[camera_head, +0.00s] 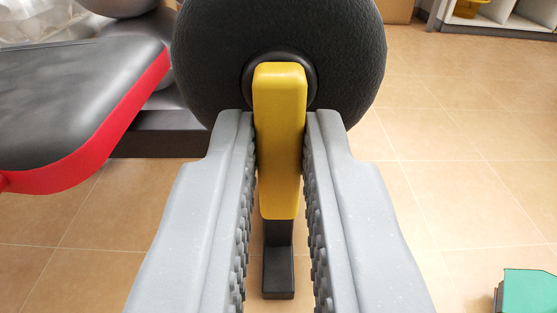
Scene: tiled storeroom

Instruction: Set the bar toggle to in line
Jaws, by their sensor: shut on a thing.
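The bar toggle (280,95) is a yellow bar standing upright in the picture, in front of a round black textured body (345,60) with a dark collar behind the bar. My gripper (280,135) has one grey ridged finger on each side of the bar, and its fingertips are closed against the bar's sides. The bar's lower part shows between the fingers. Below it a black post with a foot (278,270) shows between the fingers. The collar is partly hidden by the bar.
A black padded bench with a red edge (85,160) stands close on the left. A dark base (158,135) lies behind it. A green-topped object (527,292) is at the lower right. White shelving (495,18) stands at the far right. Tiled floor (450,150) is clear on the right.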

